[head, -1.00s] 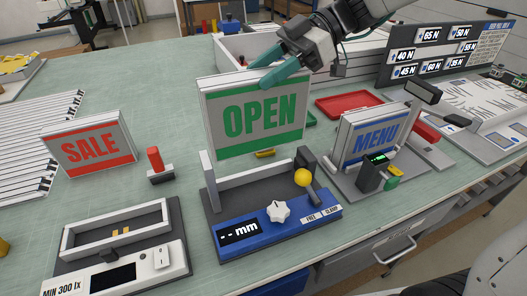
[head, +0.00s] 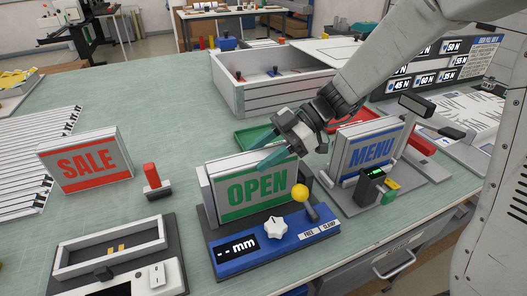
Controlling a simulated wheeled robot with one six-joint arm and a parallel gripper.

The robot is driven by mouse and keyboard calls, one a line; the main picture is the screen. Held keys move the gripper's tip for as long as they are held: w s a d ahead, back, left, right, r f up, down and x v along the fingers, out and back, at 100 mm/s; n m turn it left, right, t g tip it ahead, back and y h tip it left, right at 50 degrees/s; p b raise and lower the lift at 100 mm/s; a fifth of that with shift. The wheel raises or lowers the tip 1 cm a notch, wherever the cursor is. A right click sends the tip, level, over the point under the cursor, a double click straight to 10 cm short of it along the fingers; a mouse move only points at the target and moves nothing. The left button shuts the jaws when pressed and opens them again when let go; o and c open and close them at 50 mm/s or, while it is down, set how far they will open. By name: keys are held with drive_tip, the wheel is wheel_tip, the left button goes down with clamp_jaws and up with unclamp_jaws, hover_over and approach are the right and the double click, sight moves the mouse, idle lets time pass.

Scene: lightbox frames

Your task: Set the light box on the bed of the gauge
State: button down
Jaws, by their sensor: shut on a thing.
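The OPEN light box (head: 250,186), white with green bands and lettering, is in the head view at the blue gauge (head: 235,268). It stands upright over the gauge's bed, behind the blue front panel and between the end posts. Its lower edge is hidden by the panel, so I cannot tell whether it touches the bed. My gripper (head: 272,158) is shut on the top of the OPEN box, at its right part. The gauge has a white knob (head: 276,228), a yellow ball lever (head: 299,193) and a display reading "-- mm".
The SALE box (head: 86,160) stands left, beside a red-handled block (head: 153,178). The MENU box (head: 368,148) stands in a fixture close on the right. A lux tester (head: 112,255) is at front left. A green tray (head: 262,133) and a white crate (head: 265,95) lie behind.

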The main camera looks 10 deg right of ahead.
drive_tip(key=c, duration=0.7)
unclamp_jaws()
drive_tip(key=shift+f, duration=0.1)
drive_tip(key=shift+r, duration=0.2)
drive_tip(key=v, duration=1.2)
